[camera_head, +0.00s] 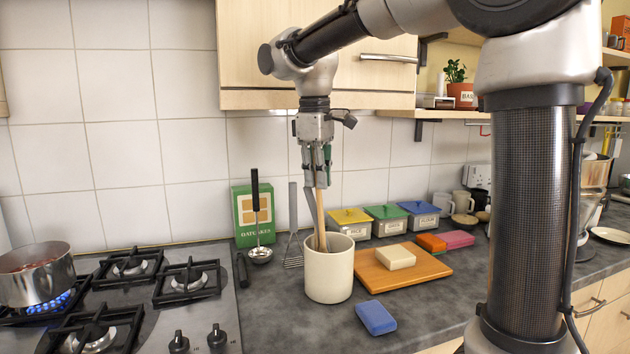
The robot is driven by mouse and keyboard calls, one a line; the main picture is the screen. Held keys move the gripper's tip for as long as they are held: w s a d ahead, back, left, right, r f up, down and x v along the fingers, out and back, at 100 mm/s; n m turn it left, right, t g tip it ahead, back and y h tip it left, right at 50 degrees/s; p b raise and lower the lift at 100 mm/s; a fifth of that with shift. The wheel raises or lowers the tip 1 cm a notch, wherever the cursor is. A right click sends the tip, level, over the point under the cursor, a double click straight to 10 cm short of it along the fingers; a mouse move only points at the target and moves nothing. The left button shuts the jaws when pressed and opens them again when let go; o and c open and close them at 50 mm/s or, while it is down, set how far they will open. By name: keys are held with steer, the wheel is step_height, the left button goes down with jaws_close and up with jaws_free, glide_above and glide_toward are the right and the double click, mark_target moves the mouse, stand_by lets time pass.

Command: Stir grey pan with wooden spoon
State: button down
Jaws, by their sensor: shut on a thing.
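My gripper (317,165) points down over the cream utensil crock (330,274) and is shut on the upper handle of the wooden spoon (320,213). The spoon stands nearly upright, and its lower end is hidden inside the crock. The grey pan (36,282) sits on a lit burner at the far left, with blue flame under it and reddish-brown food inside. The gripper is well to the right of the pan.
The gas hob (140,290) has black grates and front knobs. Wall cupboards hang above.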

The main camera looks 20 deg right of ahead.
steer(key=shift+w+d+r, duration=0.4)
steer(key=shift+d+r, duration=0.2)
steer(key=shift+r, duration=0.15)
step_height(320, 180, up, 9)
stand_by(1.5)
steer(key=s+r, duration=0.2)
steer(key=s, duration=1.4)
stand_by(0.7)
